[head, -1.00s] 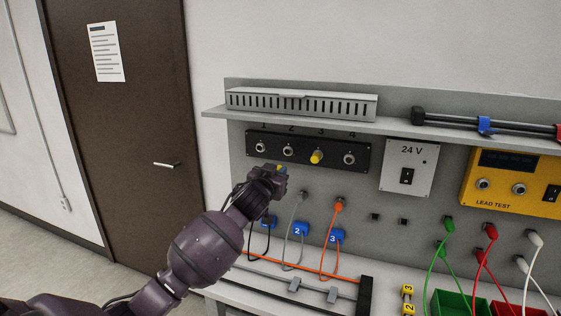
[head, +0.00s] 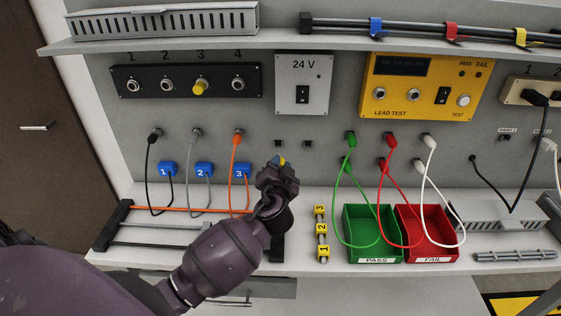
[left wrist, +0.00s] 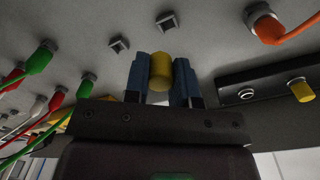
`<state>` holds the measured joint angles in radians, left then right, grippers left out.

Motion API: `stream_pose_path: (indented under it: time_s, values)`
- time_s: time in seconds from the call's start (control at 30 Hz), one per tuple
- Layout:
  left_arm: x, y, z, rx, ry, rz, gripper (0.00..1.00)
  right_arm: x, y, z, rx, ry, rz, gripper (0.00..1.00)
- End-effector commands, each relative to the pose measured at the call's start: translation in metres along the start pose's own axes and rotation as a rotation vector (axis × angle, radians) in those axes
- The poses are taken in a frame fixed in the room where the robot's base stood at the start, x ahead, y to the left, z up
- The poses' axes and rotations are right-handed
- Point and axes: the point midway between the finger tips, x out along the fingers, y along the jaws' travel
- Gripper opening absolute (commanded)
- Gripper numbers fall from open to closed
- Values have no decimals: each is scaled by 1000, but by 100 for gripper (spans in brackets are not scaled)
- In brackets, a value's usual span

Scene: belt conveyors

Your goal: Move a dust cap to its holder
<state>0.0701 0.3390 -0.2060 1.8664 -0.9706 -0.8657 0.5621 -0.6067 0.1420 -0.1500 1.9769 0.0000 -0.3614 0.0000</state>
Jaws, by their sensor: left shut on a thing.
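My left gripper (head: 279,163) is shut on a yellow dust cap (left wrist: 160,70). The cap sits between the two blue-grey fingers in the left wrist view, and only a bit of it shows in the head view. Two small black square holders are on the grey panel: the left one (head: 278,143) just above my gripper and the right one (head: 307,143). They also show beyond the cap in the left wrist view, apart from it. A second yellow cap (head: 200,89) covers socket 3 of the black panel (head: 150,84). My right gripper is not in view.
An orange lead (head: 238,160) hangs from the panel left of my gripper. To the right are green (head: 352,160), red and white leads, a green bin (head: 349,230) and a red bin (head: 453,252). Yellow numbered blocks (head: 321,228) stand on the bench.

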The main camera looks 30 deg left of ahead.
Motion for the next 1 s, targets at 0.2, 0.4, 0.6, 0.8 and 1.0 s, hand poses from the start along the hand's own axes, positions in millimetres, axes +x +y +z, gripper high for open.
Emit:
stream_pose_path:
  time_s: [0.2,0.4,0.6,0.8,1.0]
  values:
    - [1,-8,1,124,-26,-27,0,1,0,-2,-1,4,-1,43]
    - [7,-7,2,145,-26,-25,0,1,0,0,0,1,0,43]
    - [22,-8,2,144,-26,-26,0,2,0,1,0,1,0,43]
    - [38,-8,3,144,-26,-25,0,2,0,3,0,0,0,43]
    - [49,-8,3,143,-25,-24,0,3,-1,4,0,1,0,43]
